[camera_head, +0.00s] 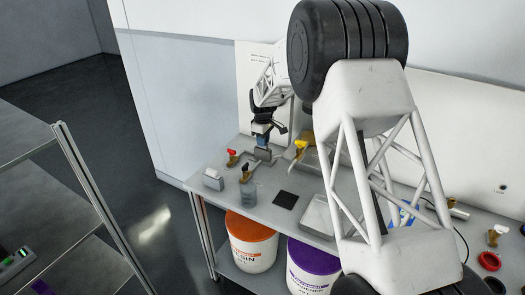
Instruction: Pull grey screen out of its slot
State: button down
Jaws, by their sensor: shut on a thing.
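My gripper (262,143) points down over the back left of the workbench. It is shut on a small grey piece, which I take to be the grey screen (263,154), showing just below the fingers. The screen looks upright. Its lower edge and the slot are too small to make out, so I cannot tell whether it is still seated.
A red-topped bottle (232,158) and a clear bottle (248,193) stand near the gripper. A white box (213,180) is at the bench's left edge. A yellow-topped sprayer (301,146) stands to the right. A black square (285,200) lies in front. My arm hides much of the right side.

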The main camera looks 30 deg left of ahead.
jog(key=shift+r, duration=3.55)
jog(key=shift+r, duration=1.1)
jog(key=shift+r, duration=0.3)
notch_tip(320, 180, up, 6)
jog(key=shift+r, duration=0.2)
dwell(1.0)
jog(key=shift+d+r, duration=0.1)
dwell(0.5)
